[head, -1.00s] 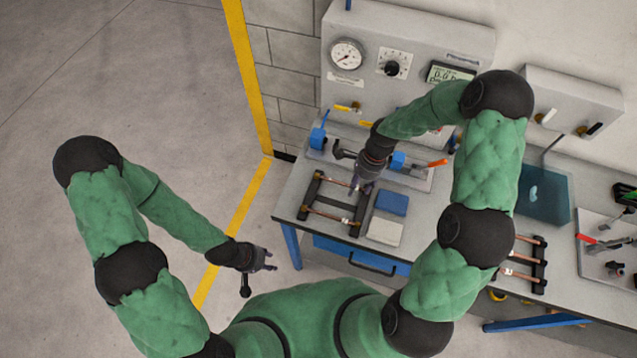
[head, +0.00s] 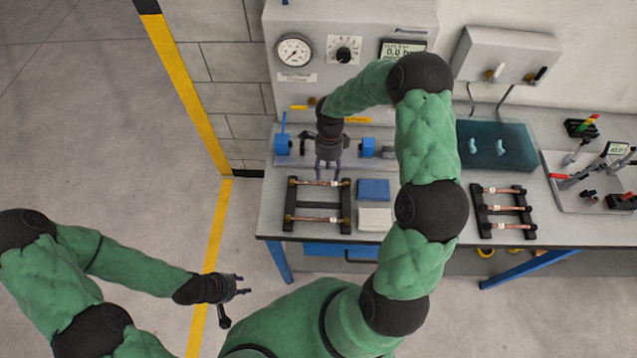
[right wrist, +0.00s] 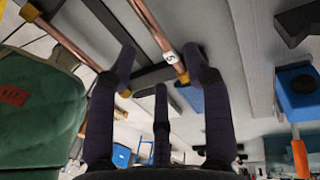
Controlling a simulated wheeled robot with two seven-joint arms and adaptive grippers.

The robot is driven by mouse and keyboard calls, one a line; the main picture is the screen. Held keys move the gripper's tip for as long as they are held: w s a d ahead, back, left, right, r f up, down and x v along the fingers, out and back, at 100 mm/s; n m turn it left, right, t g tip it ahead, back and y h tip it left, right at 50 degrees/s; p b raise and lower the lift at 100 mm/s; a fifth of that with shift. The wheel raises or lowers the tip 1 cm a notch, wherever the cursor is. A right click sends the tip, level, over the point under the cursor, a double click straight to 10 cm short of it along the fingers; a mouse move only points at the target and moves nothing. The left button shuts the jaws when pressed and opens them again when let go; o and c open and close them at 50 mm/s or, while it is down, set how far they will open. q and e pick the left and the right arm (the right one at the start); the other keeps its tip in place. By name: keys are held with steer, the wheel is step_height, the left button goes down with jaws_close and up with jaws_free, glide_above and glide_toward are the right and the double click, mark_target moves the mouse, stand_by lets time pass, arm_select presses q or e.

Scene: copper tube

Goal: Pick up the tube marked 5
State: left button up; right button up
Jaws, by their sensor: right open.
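A copper tube (right wrist: 158,35) with a white label reading 5 lies close to my right gripper in the right wrist view. It appears to be the upper tube (head: 310,183) on the black left rack (head: 291,205) in the head view. My right gripper (head: 329,174) is open and points down at this tube near its label. In the right wrist view my right gripper (right wrist: 162,70) has its fingers spread, with nothing held; whether they straddle the tube is unclear. My left gripper (head: 243,287) hangs over the floor, empty, with fingers apart.
A second tube (head: 312,218) lies lower on the same rack. A blue block (head: 373,190) and a pale block (head: 375,219) sit right of it. A blue-clamped fixture (head: 368,147) stands behind. Another rack (head: 487,224) with several tubes is to the right.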

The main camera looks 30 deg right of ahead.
mark_target(326, 184)
steer(key=f, duration=0.3)
steer(key=a+f, duration=0.1)
steer(key=f, duration=0.1)
steer(key=shift+s, duration=0.35)
jaws_close()
